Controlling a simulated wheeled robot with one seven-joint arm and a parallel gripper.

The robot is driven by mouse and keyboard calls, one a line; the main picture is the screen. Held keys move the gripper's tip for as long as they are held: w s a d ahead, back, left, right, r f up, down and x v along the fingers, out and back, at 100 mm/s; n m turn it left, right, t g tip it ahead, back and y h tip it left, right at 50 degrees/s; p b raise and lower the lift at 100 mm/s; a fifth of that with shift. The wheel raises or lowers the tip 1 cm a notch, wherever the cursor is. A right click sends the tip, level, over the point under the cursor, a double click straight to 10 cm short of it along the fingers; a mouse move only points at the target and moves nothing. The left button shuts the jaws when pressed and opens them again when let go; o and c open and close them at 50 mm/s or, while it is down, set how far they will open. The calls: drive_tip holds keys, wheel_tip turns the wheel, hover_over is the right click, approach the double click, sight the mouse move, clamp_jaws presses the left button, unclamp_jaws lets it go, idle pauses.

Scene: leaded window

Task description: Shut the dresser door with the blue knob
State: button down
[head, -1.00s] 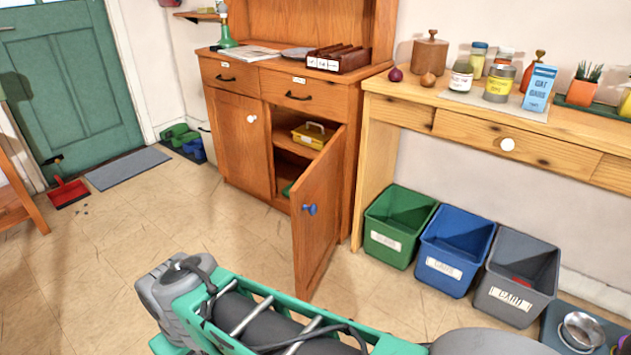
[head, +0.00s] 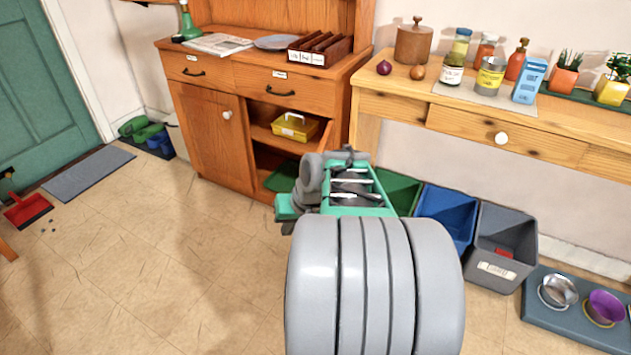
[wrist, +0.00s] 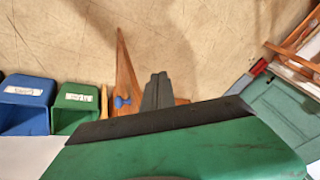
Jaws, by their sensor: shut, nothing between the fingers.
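The wooden dresser (head: 205,135) stands against the wall in the head view. Its right compartment is open, with a yellow box (head: 295,127) on the shelf. The dresser door (wrist: 126,76) shows edge-on in the wrist view, standing open, with its blue knob (wrist: 120,101) on the left face. In the head view my arm hides the knob and most or all of this door. My gripper (wrist: 158,80) is shut and empty, its fingers just right of the door in the wrist view. I cannot tell whether they touch it.
A green bin (head: 401,190), blue bin (head: 447,215) and grey bin (head: 503,245) stand right of my arm under the side table (head: 520,138). A blue tray with bowls (head: 575,322) lies further right.

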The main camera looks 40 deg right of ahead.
drive_tip(key=s+d+r+m+t+h+p, duration=0.1)
drive_tip(key=s+d+r+m+p, duration=0.1)
drive_tip(key=d, duration=0.5)
drive_tip(key=s+d+r+m+t+p, duration=0.1)
drive_tip(key=s+d+r+m, duration=0.15)
drive_tip(key=d, duration=0.55)
drive_tip(key=shift+n, duration=0.35)
drive_tip(key=shift+w+a+f+b, duration=0.35)
drive_tip(key=shift+w+f+b, duration=0.15)
drive_tip(key=shift+w+f, duration=0.9)
drive_tip(key=shift+w+a+f+b, duration=0.3)
drive_tip(key=shift+w+f+b, duration=0.2)
drive_tip(key=shift+w+f, duration=0.9)
drive_tip(key=shift+w+a+f+b, duration=0.45)
drive_tip(key=shift+w+f, duration=0.5)
drive_tip(key=shift+w, duration=0.9)
